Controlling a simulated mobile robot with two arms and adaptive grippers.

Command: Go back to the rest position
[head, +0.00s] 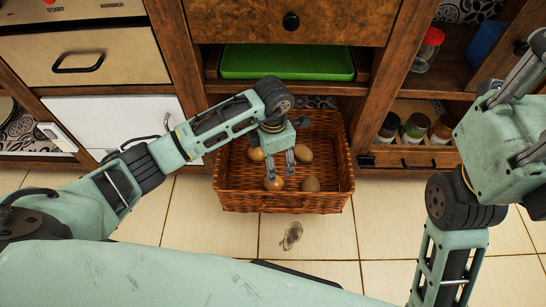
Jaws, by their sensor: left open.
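My left gripper (281,172) reaches in from the left and hangs over the wicker basket (284,203). Its two fingers are apart, with nothing clearly held between them. Several brown, rounded potato-like items lie in the basket, one (304,154) right of the gripper and one (311,184) near the front. Another (273,183) lies at the left fingertip; I cannot tell if they touch. My right arm is folded up at the right side. Its gripper (534,108) is cut off by the picture edge, so its opening cannot be judged.
The basket sits at the opening of the wooden shelving, below a green tray (288,62). Jars (415,128) stand in a compartment to the right. A small brownish item (291,236) lies on the tiled floor before the basket. Drawer handles (78,64) stick out at left.

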